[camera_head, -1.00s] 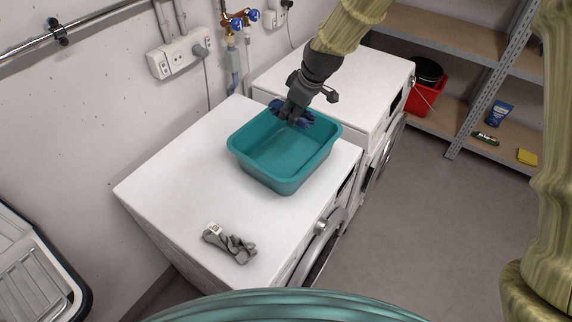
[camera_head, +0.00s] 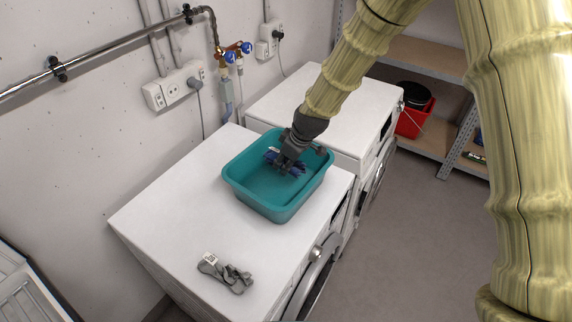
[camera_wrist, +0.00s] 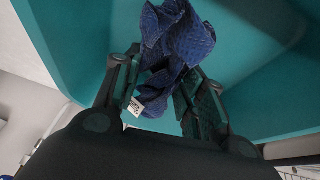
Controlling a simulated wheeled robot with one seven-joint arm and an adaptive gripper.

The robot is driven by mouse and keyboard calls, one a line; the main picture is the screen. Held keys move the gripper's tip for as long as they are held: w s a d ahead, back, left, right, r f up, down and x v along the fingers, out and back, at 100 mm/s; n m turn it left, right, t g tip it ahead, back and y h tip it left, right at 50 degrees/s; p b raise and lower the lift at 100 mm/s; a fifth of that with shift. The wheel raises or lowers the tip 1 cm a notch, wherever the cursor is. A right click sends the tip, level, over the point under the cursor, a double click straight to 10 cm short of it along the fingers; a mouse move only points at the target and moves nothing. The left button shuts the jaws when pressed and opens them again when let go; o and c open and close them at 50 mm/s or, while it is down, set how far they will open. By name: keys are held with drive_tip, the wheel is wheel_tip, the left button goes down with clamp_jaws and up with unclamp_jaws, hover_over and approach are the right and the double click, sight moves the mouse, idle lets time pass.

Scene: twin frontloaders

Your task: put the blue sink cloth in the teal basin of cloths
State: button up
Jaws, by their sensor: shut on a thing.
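The teal basin (camera_head: 238,189) stands on top of the nearer white washing machine. My gripper (camera_head: 286,165) reaches down inside the basin, toward its far right part. It is shut on the crumpled blue cloth (camera_head: 271,155), which has a small white tag. In the wrist view the blue cloth (camera_wrist: 178,42) bunches between my two fingers (camera_wrist: 157,92), with teal basin wall (camera_wrist: 248,32) behind it. I cannot tell whether the cloth touches the basin floor. No other cloth shows in the basin.
A grey crumpled cloth (camera_head: 225,273) with a white tag lies on the nearer machine (camera_head: 165,215), in front of the basin. A second white machine (camera_head: 325,97) stands behind. Taps (camera_head: 234,52) and pipes are on the wall. A shelf holds a red bucket (camera_head: 414,118).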

wheel_tip(320, 180, down, 2)
drive_tip(key=shift+w+f+p, duration=0.1)
drive_tip(key=shift+f+p, duration=0.05)
drive_tip(key=shift+p, duration=0.15)
drive_tip(key=shift+f+b, duration=0.4)
drive_tip(key=shift+f, duration=0.2)
drive_tip(key=o, duration=1.1)
drive_tip(key=shift+o, duration=0.2)
drive_tip(key=shift+r+p, duration=0.45)
drive_tip(key=shift+r, duration=0.3)
drive_tip(key=shift+d+r+b, duration=0.1)
drive_tip(key=shift+b, duration=0.2)
drive_tip(key=shift+b+v, duration=1.75)
drive_tip(key=shift+v, duration=4.05)
